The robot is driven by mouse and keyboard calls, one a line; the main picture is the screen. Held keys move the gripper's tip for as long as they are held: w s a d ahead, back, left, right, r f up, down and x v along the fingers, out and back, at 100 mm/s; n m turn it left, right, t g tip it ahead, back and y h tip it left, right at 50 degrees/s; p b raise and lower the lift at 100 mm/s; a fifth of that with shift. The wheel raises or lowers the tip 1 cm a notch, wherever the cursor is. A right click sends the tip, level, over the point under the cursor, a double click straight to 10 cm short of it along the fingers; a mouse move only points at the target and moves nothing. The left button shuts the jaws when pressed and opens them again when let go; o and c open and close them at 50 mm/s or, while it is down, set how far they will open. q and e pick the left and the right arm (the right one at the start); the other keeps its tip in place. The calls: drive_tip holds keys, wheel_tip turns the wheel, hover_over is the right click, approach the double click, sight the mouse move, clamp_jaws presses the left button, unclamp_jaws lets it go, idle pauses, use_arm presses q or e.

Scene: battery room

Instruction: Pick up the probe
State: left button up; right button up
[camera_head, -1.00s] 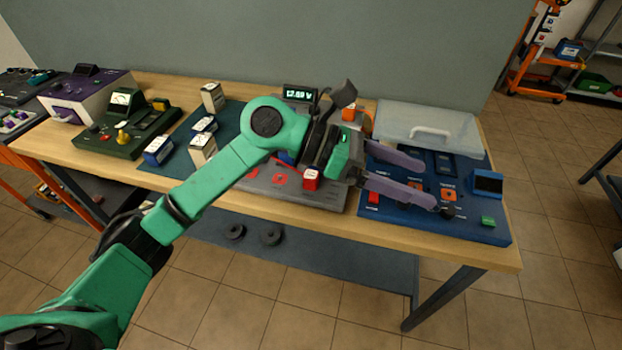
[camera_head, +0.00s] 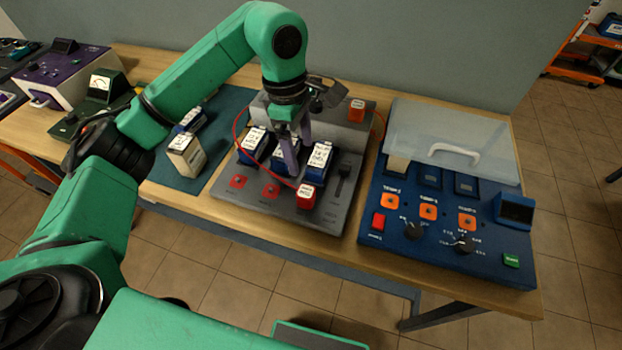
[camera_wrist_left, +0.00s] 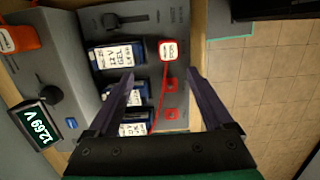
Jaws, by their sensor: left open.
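The probe looks to be the red block with a white label (camera_head: 308,196) on the front part of the grey tester (camera_head: 330,213). A red cable runs from it, curving round to the left. It also shows in the left wrist view (camera_wrist_left: 168,50), upright on the grey panel. My left gripper (camera_head: 294,150) points down over the tester, behind the probe, among the blue batteries. In the left wrist view my left gripper (camera_wrist_left: 160,76) is open, its fingers apart with nothing held; the probe appears beyond the fingertips, between their lines. My right gripper is not in view.
Blue batteries with white labels (camera_head: 317,158) sit in the tester. A blue charger panel (camera_head: 400,255) with a clear lid (camera_head: 465,128) is at the right. A cream battery (camera_head: 187,158) stands on the mat at the left.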

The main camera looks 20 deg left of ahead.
use_arm(q)
drive_tip(key=p, duration=0.2)
hover_over(305, 191)
drive_tip(key=f, duration=0.5)
drive_tip(key=shift+s+a+f, duration=0.1)
drive_tip(key=shift+s+a, duration=0.15)
drive_tip(key=f+p, duration=0.1)
drive_tip(key=f, duration=0.1)
drive_tip(key=f+p, duration=0.1)
drive_tip(key=f, duration=0.1)
drive_tip(key=f+p, duration=0.1)
drive_tip(key=f, duration=0.1)
drive_tip(key=shift+w+d+f, duration=0.2)
drive_tip(key=shift+d+f, duration=0.1)
drive_tip(key=shift+f, duration=0.3)
drive_tip(key=shift+c, duration=1.2)
clamp_jaws()
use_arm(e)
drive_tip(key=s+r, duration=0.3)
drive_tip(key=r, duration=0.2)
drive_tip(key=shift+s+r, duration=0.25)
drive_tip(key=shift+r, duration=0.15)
use_arm(q)
drive_tip(key=shift+r, duration=0.15)
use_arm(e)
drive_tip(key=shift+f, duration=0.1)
